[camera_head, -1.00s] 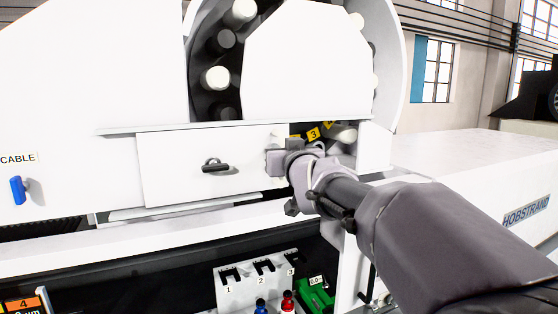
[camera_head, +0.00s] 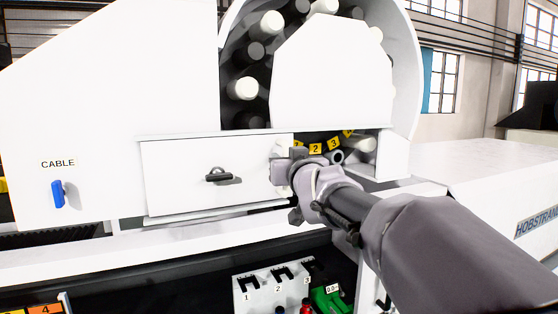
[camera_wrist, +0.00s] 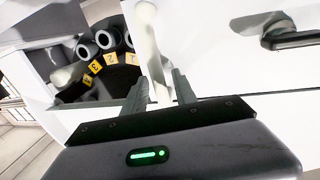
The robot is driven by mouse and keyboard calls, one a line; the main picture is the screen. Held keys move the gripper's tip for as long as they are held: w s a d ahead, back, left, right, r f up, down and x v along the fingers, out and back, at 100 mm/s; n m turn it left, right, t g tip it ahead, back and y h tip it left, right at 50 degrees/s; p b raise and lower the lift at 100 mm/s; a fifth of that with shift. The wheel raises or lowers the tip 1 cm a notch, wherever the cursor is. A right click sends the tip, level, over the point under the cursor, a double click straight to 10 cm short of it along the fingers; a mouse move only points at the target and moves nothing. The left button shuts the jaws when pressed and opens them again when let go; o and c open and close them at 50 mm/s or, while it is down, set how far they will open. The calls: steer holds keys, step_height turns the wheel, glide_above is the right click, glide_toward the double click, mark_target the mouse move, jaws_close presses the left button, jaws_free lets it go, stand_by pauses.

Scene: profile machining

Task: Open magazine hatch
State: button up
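The magazine hatch (camera_head: 185,193) is a white panel low on the machine, with a black handle (camera_head: 218,175) near its middle. The handle also shows at the top right in the wrist view (camera_wrist: 300,36). Right of the panel's edge is an opening with dark tubes (camera_wrist: 107,39) and yellow numbered tags (camera_head: 316,148). My gripper (camera_head: 279,171) is at the panel's right edge. In the wrist view, a pale upright bar (camera_wrist: 150,45) runs along this edge and down between my two fingers (camera_wrist: 161,85), which stand close together around it. Finger contact is hard to make out.
A drum with pale and dark tubes (camera_head: 243,88) is above the hatch. A blue lever (camera_head: 58,194) sits under the CABLE label at left. Below are a white rack (camera_head: 262,287) with numbered slots and a green item (camera_head: 328,299). A white post (camera_head: 390,157) bounds the opening at right.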

steer(key=shift+s, duration=0.1)
steer(key=s+d, duration=0.2)
steer(key=s, duration=1.4)
steer(key=s+d+f+m+g+h+b, duration=0.1)
steer(key=s+f+g+b, duration=0.3)
steer(key=f, duration=0.6)
steer(key=s+d+f+m+h+b, duration=0.1)
steer(key=s+d+f+m+b, duration=0.15)
steer(key=f+b, duration=0.55)
steer(key=s+d+f+m+g+h+b, duration=0.1)
steer(key=s+f+b, duration=0.25)
steer(key=f, duration=0.85)
steer(key=s+a+f+g+y+b, duration=0.1)
steer(key=s+f+b, duration=0.3)
steer(key=f, duration=0.4)
steer(key=s+a+f+m+g+y+b, duration=0.1)
steer(key=s+a+f+g+b, duration=0.1)
steer(key=s+f, duration=0.4)
steer(key=s+a+f+g+b, duration=0.1)
steer(key=s+f+g+b, duration=0.3)
steer(key=f, duration=0.8)
steer(key=shift+s+a+f+y+b, duration=0.3)
steer(key=shift+s+y+b, duration=0.1)
steer(key=shift+s+b, duration=0.45)
